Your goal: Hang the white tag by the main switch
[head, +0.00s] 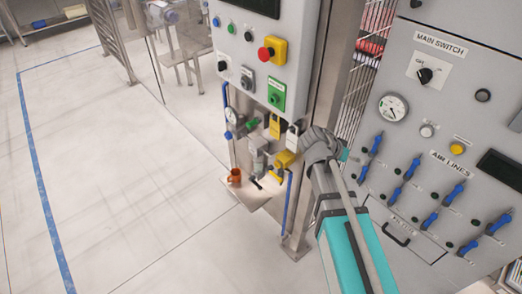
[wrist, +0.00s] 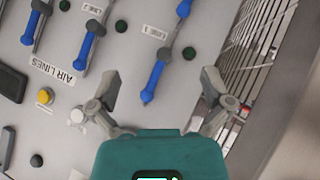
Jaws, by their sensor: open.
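The main switch (head: 425,75) is a black knob on a white plate, high on the right grey panel under the "MAIN SWITCH" label. A white tag (head: 293,137) appears to hang below the left control box, beside a yellow one; it is small and its mounting is unclear. My gripper (wrist: 159,80) is open in the wrist view, with its two fingers spread and nothing between them. It faces the "AIR LINES" part of the panel. In the head view my arm hides its fingers; only a bit of its teal body shows beside the panel's left edge.
Blue-handled valves (head: 397,195) stick out of the right panel, close to my arm. A gauge (head: 393,107) sits left below the main switch. An orange mug (head: 234,177) stands on a low shelf. A wire-mesh side lies between the cabinets. The floor at left is clear.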

